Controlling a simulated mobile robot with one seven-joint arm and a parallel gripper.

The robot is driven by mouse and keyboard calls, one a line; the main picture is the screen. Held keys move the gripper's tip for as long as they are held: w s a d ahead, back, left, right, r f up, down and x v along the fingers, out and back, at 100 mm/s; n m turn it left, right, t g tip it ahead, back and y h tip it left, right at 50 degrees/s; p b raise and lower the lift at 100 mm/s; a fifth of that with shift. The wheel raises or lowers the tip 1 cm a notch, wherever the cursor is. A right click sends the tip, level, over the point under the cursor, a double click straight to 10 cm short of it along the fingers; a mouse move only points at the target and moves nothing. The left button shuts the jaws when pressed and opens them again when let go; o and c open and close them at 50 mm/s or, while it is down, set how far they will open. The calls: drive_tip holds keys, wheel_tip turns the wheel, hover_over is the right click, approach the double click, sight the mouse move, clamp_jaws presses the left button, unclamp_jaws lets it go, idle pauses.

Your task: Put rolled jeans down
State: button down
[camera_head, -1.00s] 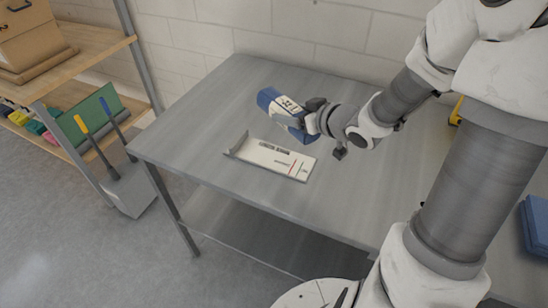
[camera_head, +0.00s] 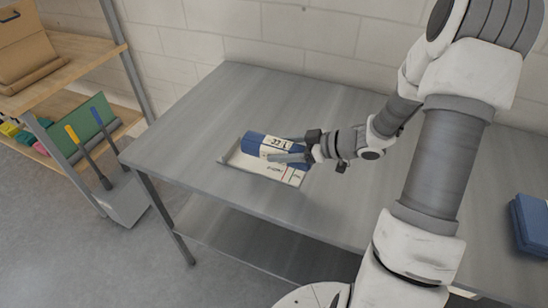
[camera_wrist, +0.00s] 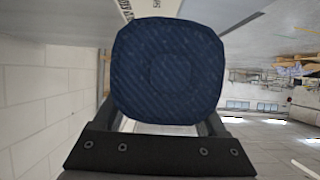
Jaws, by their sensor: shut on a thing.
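The rolled jeans (camera_head: 262,144), a dark blue roll with a white printed band, are held in my gripper (camera_head: 300,152) at the white tray on the table. My gripper is shut on the roll. In the wrist view the roll's blue round end (camera_wrist: 170,70) fills the middle between the fingers. The white tray (camera_head: 234,161) has a raised left edge and printed marks, and lies flat on the grey table. The roll covers most of the tray's back part. I cannot tell whether the roll touches the tray.
The grey metal table (camera_head: 200,130) is clear around the tray. A blue folded stack (camera_head: 530,222) lies at the table's right. A wooden shelf (camera_head: 85,55) with a cardboard box (camera_head: 25,42) stands at left. A brick wall (camera_head: 290,30) runs behind the table.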

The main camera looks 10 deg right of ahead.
sight(274, 146)
drive_tip(key=w+f, duration=0.1)
drive_tip(key=w, duration=0.1)
drive_tip(key=w+a+f, duration=0.1)
drive_tip(key=w, duration=0.1)
drive_tip(key=shift+w+a+f, duration=0.1)
drive_tip(key=shift+f, duration=2.15)
drive_tip(key=shift+f+b, duration=0.1)
drive_tip(key=shift+b, duration=0.2)
unclamp_jaws()
drive_tip(key=shift+d+r, duration=0.25)
drive_tip(key=v, duration=1.1)
drive_tip(key=shift+s+d+p, duration=0.15)
drive_tip(key=shift+s+p, duration=0.1)
drive_tip(key=shift+p, duration=0.15)
drive_tip(key=shift+w+r, duration=0.1)
